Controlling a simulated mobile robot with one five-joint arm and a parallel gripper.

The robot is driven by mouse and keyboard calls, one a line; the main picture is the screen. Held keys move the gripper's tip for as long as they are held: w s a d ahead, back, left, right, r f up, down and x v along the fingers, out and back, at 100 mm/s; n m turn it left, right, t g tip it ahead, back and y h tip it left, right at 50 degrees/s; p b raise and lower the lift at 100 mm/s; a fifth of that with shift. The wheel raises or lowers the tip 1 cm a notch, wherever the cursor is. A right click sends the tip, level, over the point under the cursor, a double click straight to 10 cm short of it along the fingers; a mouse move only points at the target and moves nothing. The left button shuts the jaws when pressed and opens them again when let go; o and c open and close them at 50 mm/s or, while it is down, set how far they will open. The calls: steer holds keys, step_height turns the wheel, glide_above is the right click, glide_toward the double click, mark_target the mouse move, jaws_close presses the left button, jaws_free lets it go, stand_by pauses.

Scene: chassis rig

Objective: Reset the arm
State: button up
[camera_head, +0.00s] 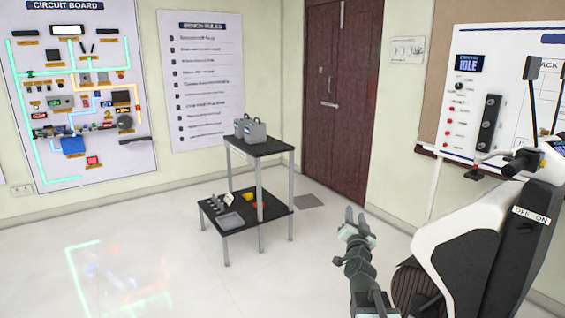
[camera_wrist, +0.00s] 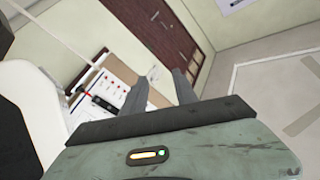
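My gripper (camera_head: 355,216) is raised in the lower right of the head view, on my grey-green arm. Its two fingers point up and stand apart with nothing between them. In the wrist view the fingers (camera_wrist: 160,92) also show with a clear gap and only the room behind. A white and black machine (camera_head: 461,245) stands just right of my gripper, with an OFF/ON label (camera_head: 531,216) on its side. I cannot tell whether it touches my arm.
A wall panel (camera_head: 469,100) with red buttons and a display reading IDLE (camera_head: 468,64) is behind the machine. A two-level black table (camera_head: 262,146) holds a grey toolbox (camera_head: 250,129). A circuit board poster (camera_head: 75,95) hangs left. The floor at left is clear.

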steer(key=s+a+f+n+g+y, duration=0.3)
steer(key=a+f+n+g, duration=0.1)
steer(key=a+f, duration=0.35)
steer(key=s+a+f+n+g+y, duration=0.35)
steer(key=a+f, duration=0.25)
steer(key=f, duration=0.2)
steer(key=s+d+f+n+g+h, duration=0.1)
steer(key=s+d+f+g, duration=0.1)
steer(key=s+f+g, duration=0.5)
steer(key=s+d+f+g+h, duration=0.2)
steer(key=s+d+f+g, duration=0.15)
steer(key=s, duration=0.75)
step_height(320, 180, up, 13)
steer(key=s+a+p, duration=0.1)
steer(key=p, duration=1.2)
steer(key=shift+s+g, duration=0.4)
